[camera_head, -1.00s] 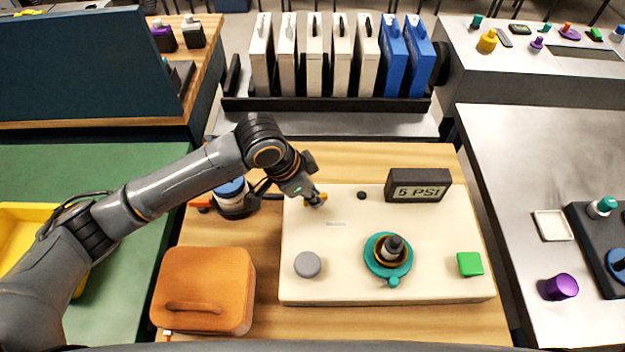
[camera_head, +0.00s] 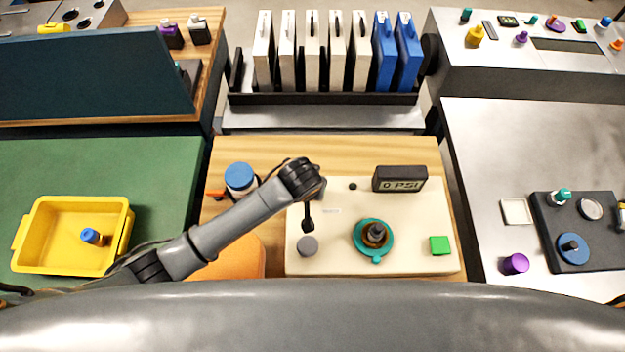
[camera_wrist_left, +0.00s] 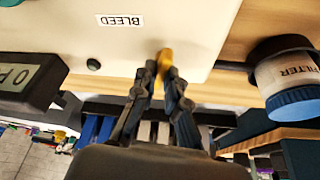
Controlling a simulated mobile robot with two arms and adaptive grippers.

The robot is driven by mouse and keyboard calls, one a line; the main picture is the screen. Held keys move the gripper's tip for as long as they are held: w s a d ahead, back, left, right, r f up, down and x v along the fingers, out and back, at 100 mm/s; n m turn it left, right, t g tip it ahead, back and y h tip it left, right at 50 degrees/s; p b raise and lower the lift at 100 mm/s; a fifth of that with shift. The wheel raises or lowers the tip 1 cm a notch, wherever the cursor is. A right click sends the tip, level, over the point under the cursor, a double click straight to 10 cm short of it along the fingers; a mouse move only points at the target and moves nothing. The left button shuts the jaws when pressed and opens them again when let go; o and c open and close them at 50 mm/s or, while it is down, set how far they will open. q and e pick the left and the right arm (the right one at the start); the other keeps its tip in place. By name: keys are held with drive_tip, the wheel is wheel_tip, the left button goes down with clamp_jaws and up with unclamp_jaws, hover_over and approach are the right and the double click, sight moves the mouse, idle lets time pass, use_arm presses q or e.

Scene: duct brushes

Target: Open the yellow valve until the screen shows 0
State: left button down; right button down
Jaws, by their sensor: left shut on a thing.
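The yellow valve (camera_wrist_left: 165,58) shows in the left wrist view as a small yellow handle on the cream panel, near an upside-down BLEED label (camera_wrist_left: 121,20). My left gripper (camera_wrist_left: 161,74) is shut on it, with the handle between the fingertips. In the head view, my left wrist covers the valve. The small black screen (camera_head: 400,179) at the back right of the cream panel (camera_head: 340,262) reads 0 PSI. Its edge also shows in the left wrist view (camera_wrist_left: 25,80). My right gripper is not in view.
The panel also carries a grey knob (camera_head: 308,246), a teal valve wheel (camera_head: 373,238) and a green block (camera_head: 440,246). A blue-capped filter jar (camera_head: 240,179) stands left of the panel. An orange case (camera_head: 240,262) is partly hidden by my arm.

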use_arm(q)
drive_tip(key=shift+d+r+n+y+p, duration=0.1)
drive_tip(key=shift+n+y+p, duration=0.3)
drive_tip(key=shift+n+p, duration=0.6)
drive_tip(key=shift+n, duration=0.3)
drive_tip(key=c, duration=1.4)
unclamp_jaws()
drive_tip(key=v, duration=1.2)
drive_tip(key=shift+s, duration=0.15)
